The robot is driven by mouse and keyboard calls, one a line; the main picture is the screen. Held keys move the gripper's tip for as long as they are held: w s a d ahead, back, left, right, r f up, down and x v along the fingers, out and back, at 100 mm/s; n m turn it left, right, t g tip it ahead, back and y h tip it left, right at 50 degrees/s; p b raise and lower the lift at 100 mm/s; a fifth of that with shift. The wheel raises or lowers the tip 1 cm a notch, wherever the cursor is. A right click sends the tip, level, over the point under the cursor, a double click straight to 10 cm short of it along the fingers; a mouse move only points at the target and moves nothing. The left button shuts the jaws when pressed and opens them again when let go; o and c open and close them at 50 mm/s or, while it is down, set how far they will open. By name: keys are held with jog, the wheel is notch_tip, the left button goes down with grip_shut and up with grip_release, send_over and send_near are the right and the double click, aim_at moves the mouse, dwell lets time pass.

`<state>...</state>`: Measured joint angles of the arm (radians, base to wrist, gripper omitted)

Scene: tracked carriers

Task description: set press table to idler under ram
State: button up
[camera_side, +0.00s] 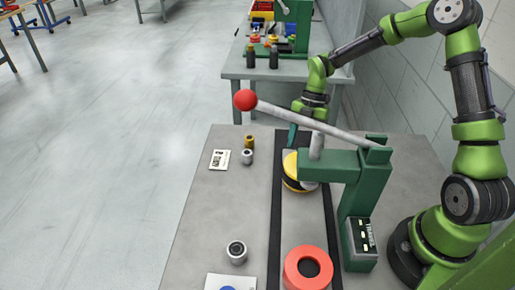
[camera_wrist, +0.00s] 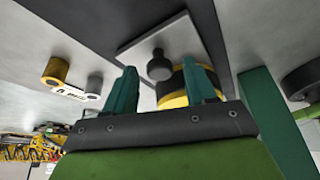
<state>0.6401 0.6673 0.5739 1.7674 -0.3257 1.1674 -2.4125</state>
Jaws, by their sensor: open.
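The press table (camera_side: 290,218) is a long light grey slide on a dark track under the green press (camera_side: 343,170). A yellow-and-black round nest (camera_side: 291,172) on it stands under or close to the ram (camera_side: 316,147). An orange ring-shaped nest (camera_side: 295,274) sits towards the near end. In the wrist view, the table's end plate (camera_wrist: 142,48) carries a dark upright knob (camera_wrist: 160,66), with the yellow-and-black nest (camera_wrist: 176,99) beside it. My gripper (camera_side: 293,142) is open behind the press; its teal fingers (camera_wrist: 159,75) appear either side of the knob. Contact cannot be told. I cannot tell which part is the idler.
The lever with its red ball (camera_side: 245,100) reaches out above the table. A small yellow cylinder (camera_side: 249,141), a grey one (camera_side: 247,157) and a card (camera_side: 220,159) lie left of the track. A grey ring (camera_side: 236,252) stands nearer. The bench's left middle is clear.

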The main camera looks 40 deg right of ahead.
jog(key=shift+c, duration=0.2)
grip_shut()
jog(key=s+a, duration=0.8)
jog(key=shift+s+a, duration=0.15)
jog(key=shift+a, duration=0.05)
jog(key=shift+c, duration=1.3)
grip_release()
jog(key=o, duration=0.3)
jog(key=shift+d, duration=0.1)
jog(key=shift+r, duration=0.1)
